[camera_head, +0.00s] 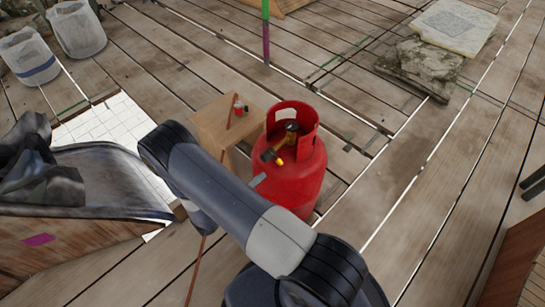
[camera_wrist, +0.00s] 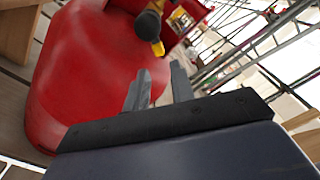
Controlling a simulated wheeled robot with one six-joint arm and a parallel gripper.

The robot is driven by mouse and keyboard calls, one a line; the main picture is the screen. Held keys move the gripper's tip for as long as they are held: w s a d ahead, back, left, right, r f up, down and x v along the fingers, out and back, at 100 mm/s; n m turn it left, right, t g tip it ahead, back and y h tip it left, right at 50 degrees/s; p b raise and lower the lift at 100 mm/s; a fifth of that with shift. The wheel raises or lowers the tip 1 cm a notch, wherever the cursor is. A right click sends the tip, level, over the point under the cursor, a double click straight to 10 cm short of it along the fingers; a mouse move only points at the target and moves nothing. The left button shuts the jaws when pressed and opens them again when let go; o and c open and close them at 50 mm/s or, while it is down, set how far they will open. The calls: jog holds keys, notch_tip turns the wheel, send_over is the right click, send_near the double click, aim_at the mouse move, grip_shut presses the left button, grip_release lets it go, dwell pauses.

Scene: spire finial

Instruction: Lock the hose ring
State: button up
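A red gas cylinder (camera_head: 292,178) stands upright on the plank floor, and its body fills the left of the wrist view (camera_wrist: 80,75). Inside its collar is a valve (camera_head: 287,146) with dark and yellow parts. In the wrist view a black knob (camera_wrist: 148,25) and a yellow piece (camera_wrist: 158,48) show beyond my fingertips. I cannot tell which part is the hose ring. My gripper (camera_wrist: 160,72) is beside the cylinder, below the valve, its two fingers apart with nothing between them. In the head view it is mostly hidden behind my arm.
Stone slabs (camera_head: 422,62) lie at the back right. Planks right of the cylinder are clear.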

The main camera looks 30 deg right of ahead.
aim_at(278, 162)
jog(key=x, duration=0.5)
jog(key=b+x, duration=0.1)
jog(key=x, duration=0.4)
jog(key=shift+w+d, duration=0.2)
jog(key=shift+w, duration=0.1)
grip_shut()
